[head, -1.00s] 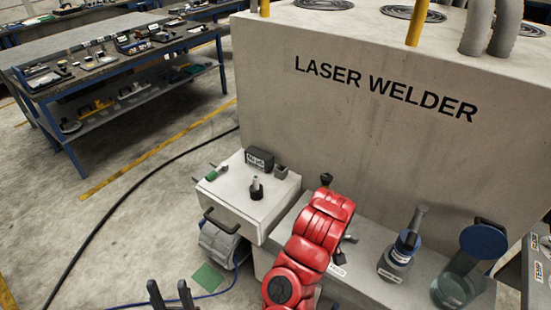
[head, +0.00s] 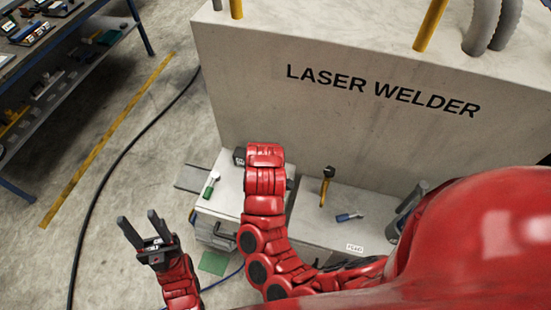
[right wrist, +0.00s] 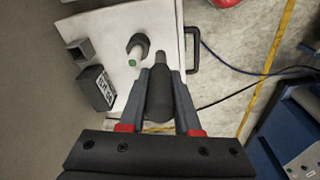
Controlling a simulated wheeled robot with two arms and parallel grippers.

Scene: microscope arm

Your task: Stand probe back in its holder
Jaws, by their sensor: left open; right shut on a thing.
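My right gripper (right wrist: 160,74) is shut on a dark, round-bodied thing that I take for the probe (right wrist: 159,98); its narrower grey end points away from the wrist. It is over the white cabinet top (right wrist: 115,22). Beside it is a black hexagonal piece (right wrist: 144,41) with a pale, green-ended stem. A small grey square block with a dark opening (right wrist: 80,52) is farther left. I cannot tell which is the holder. In the head view my red right arm hides the right gripper and the probe. My left gripper (head: 138,217) is open and empty above the floor.
A black labelled box (right wrist: 97,88) stands on the cabinet. A green-handled tool (head: 210,185) is at its left side. A yellow-and-black tool (head: 327,183) and a blue-handled tool (head: 348,217) are on the right bench. The laser welder (head: 390,130) rises behind.

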